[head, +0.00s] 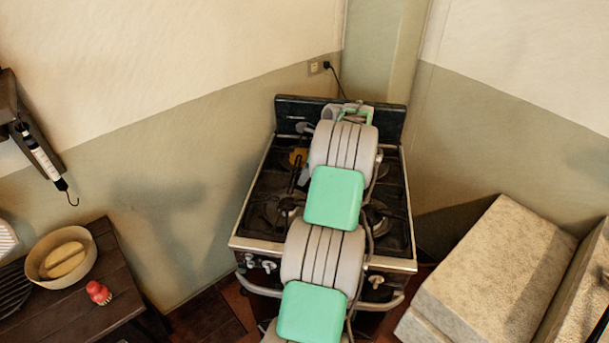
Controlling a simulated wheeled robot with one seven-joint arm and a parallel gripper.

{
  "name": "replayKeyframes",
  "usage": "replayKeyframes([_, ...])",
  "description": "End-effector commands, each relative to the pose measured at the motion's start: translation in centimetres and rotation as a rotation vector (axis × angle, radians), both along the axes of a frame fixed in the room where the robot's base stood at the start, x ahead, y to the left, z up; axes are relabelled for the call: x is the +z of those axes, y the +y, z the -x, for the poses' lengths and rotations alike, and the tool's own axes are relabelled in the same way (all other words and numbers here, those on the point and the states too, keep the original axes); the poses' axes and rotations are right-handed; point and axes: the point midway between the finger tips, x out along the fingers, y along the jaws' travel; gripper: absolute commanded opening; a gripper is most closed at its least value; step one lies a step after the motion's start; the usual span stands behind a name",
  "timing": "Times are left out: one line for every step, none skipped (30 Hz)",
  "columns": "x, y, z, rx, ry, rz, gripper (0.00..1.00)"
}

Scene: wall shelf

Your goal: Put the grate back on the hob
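The hob (257,213) is the dark top of a cooker with a metal front edge, in the middle of the head view. My arm reaches over it and hides its centre. Dark grate bars and burners show on both sides of the arm. I cannot tell which bars belong to the loose grate. A dark upright bar and a small orange-brown patch show at the hob's back left, beside my arm. My gripper's fingers cannot be made out behind the arm, so whether they hold anything is unclear.
A dark wooden table (100,245) at the left bears a round bowl (80,274), a small red object (98,292) and a black slatted item (14,290). A pale block-like seat (497,270) stands at the right. Walls close in behind the cooker.

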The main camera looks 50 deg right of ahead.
Motion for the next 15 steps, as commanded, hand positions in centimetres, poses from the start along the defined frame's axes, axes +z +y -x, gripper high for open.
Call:
replayKeyframes([0.0, 0.0, 0.0, 0.000, 0.000, 0.000, 0.26])
replayKeyframes([0.0, 0.0, 0.0, 0.000, 0.000, 0.000, 0.28])
replayKeyframes([0.0, 0.0, 0.0, 0.000, 0.000, 0.000, 0.28])
replayKeyframes([0.0, 0.0, 0.0, 0.000, 0.000, 0.000, 0.28])
replayKeyframes([0.0, 0.0, 0.0, 0.000, 0.000, 0.000, 0.28])
replayKeyframes([0.0, 0.0, 0.0, 0.000, 0.000, 0.000, 0.28])
replayKeyframes([0.0, 0.0, 0.0, 0.000, 0.000, 0.000, 0.28])
replayKeyframes([0.0, 0.0, 0.0, 0.000, 0.000, 0.000, 0.28])
replayKeyframes([0.1, 0.0, 0.0, 0.000, 0.000, 0.000, 0.28])
replayKeyframes([0.1, 0.0, 0.0, 0.001, -0.001, 0.001, 0.28])
replayKeyframes([0.4, -0.1, 0.1, 0.000, 0.000, 0.001, 0.28])
replayKeyframes([0.8, -0.2, 0.2, 0.000, -0.001, 0.002, 0.28])
replayKeyframes([1.3, -0.3, 0.4, 0.001, -0.001, 0.002, 0.28])
replayKeyframes([1.8, -0.4, 0.5, -0.001, -0.001, 0.002, 0.28])
replayKeyframes([2.6, -0.6, 0.9, 0.000, -0.002, 0.004, 0.28])
